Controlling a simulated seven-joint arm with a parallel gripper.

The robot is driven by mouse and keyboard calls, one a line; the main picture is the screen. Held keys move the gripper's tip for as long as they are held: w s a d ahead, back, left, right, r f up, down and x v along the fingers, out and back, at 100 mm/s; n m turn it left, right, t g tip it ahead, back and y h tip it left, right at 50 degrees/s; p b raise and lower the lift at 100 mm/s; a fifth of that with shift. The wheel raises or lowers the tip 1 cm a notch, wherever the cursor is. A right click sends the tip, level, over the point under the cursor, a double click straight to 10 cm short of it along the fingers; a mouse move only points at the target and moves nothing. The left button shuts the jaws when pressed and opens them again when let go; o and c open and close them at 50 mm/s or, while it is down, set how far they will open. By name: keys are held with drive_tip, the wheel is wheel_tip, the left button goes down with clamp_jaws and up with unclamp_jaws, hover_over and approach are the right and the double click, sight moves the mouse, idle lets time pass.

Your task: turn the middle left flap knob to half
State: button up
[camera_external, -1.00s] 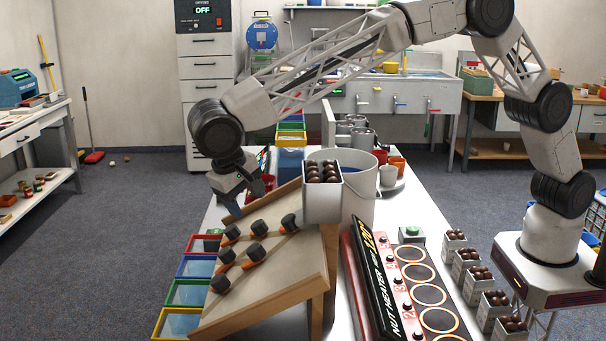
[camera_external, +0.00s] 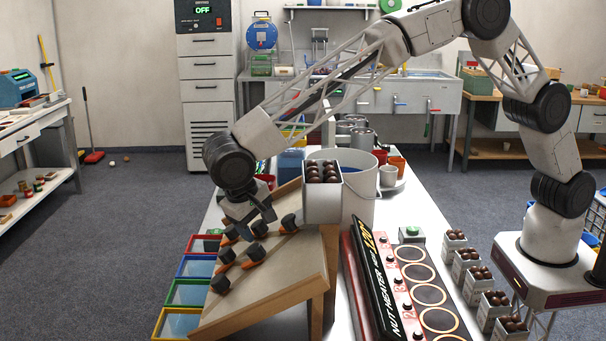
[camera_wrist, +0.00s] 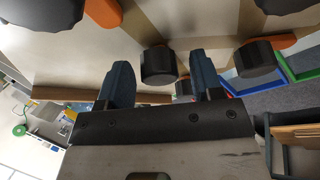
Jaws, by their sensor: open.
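The slanted wooden board (camera_external: 290,265) carries several dark ribbed knobs with orange flaps. One knob (camera_external: 259,228) is on the upper part of the board, beside a knob (camera_external: 289,222) further right; others sit lower left, such as the knob (camera_external: 226,255). I cannot tell for sure which is the middle left one. My gripper (camera_external: 256,215) is low over the upper board. In the wrist view my open gripper (camera_wrist: 160,62) has a dark knob (camera_wrist: 158,66) between its two blue-grey fingers, with gaps to both fingers.
Other knobs are close by in the wrist view, one on the right (camera_wrist: 258,58). A metal box of chestnuts (camera_external: 322,197) stands at the board's upper right. Coloured bins (camera_external: 188,266) line its left side. The nut heater (camera_external: 375,285) is to the right.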

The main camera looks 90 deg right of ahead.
drive_tip(key=shift+f, duration=0.15)
drive_tip(key=c, duration=0.9)
drive_tip(key=shift+n, duration=0.3)
drive_tip(key=shift+n+t+y, duration=0.25)
drive_tip(key=shift+n+y, duration=0.25)
drive_tip(key=shift+n, duration=0.75)
drive_tip(key=shift+n+t+y, duration=0.25)
drive_tip(key=shift+n+y, duration=0.25)
drive_tip(key=shift+n, duration=0.75)
drive_tip(key=o, duration=0.9)
